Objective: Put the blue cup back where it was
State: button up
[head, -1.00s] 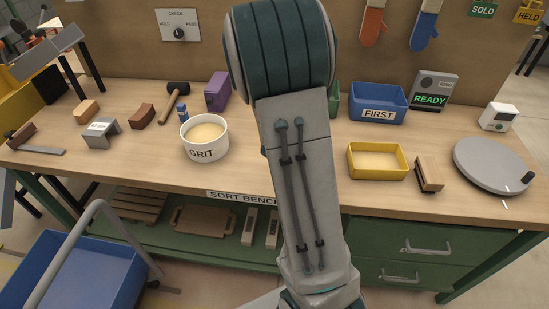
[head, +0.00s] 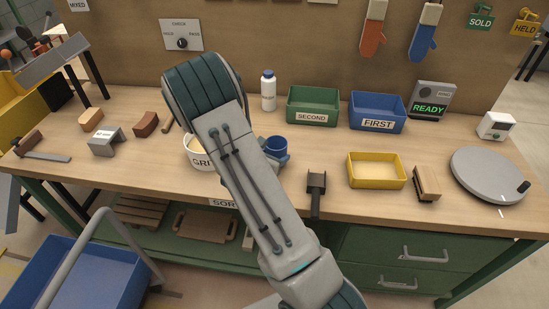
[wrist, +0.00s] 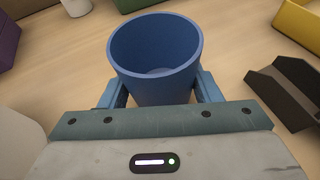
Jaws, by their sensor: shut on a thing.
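The blue cup (head: 277,144) is upright near the middle of the bench, just right of my forearm in the head view. In the wrist view the blue cup (wrist: 155,50) is empty, with its open mouth facing the camera. My gripper (wrist: 161,92) is shut on it, with one blue finger on each side. In the head view my gripper (head: 275,157) is partly hidden behind my arm. I cannot tell whether the cup's base touches the bench.
A dark scoop-like tool (head: 316,192) lies right of the cup, with a yellow tray (head: 376,184) beyond it. The green SECOND bin (head: 313,118), blue FIRST bin (head: 378,124) and white bottle (head: 268,92) stand behind. My arm partly covers the GRIT bowl (head: 203,161).

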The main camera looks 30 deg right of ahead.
jog(key=shift+f, duration=0.95)
jog(key=shift+f, duration=0.2)
jog(key=o, duration=1.1)
jog(key=shift+r, duration=0.1)
